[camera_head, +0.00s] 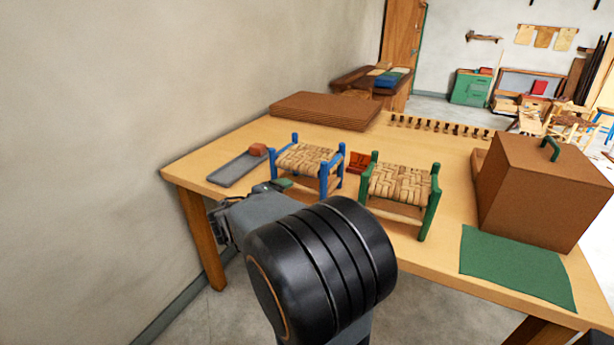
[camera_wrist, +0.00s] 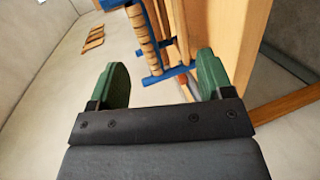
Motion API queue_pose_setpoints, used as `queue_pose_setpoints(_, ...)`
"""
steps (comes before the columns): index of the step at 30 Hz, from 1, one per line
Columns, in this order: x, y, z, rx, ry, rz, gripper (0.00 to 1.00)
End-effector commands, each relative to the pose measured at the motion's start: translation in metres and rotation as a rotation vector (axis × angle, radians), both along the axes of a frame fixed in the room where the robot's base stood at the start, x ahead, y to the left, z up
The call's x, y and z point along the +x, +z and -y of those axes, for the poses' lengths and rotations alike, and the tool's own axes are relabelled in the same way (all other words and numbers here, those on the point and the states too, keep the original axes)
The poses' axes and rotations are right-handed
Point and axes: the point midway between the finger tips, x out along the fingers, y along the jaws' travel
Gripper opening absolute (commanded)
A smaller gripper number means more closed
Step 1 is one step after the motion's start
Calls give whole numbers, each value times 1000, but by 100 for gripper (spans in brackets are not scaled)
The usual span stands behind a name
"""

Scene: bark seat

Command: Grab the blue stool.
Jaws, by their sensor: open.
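The blue stool (camera_head: 304,158), with a blue frame and woven tan seat, stands upright on the wooden table between a grey board and a green stool (camera_head: 400,184). My gripper (camera_wrist: 163,76) has green finger pads set wide apart with nothing held. In the wrist view the blue stool (camera_wrist: 168,74) appears turned sideways, with part of its blue frame in the gap between the pads; contact cannot be told.
The grey board (camera_head: 238,168) with a brown lump (camera_head: 258,149) lies left of the stool. A red-brown block (camera_head: 358,162) sits between the stools. A brown stack (camera_head: 325,110) lies behind. A large brown box (camera_head: 540,190) and green mat (camera_head: 515,265) occupy the right.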

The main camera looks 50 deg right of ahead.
Motion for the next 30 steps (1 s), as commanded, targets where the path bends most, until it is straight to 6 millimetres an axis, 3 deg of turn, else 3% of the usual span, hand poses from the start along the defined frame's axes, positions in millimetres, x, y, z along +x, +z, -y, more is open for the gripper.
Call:
queue_pose_setpoints(1, 9, -9, 8, -58, 20, -4, 73)
queue_pose_setpoints(6, 33, -8, 23, -209, 96, 2, 73)
queue_pose_setpoints(12, 48, -6, 40, -274, 137, 6, 73)
queue_pose_setpoints(21, 64, -5, 89, -278, 142, 5, 73)
queue_pose_setpoints(30, 71, -5, 109, -278, 144, 6, 73)
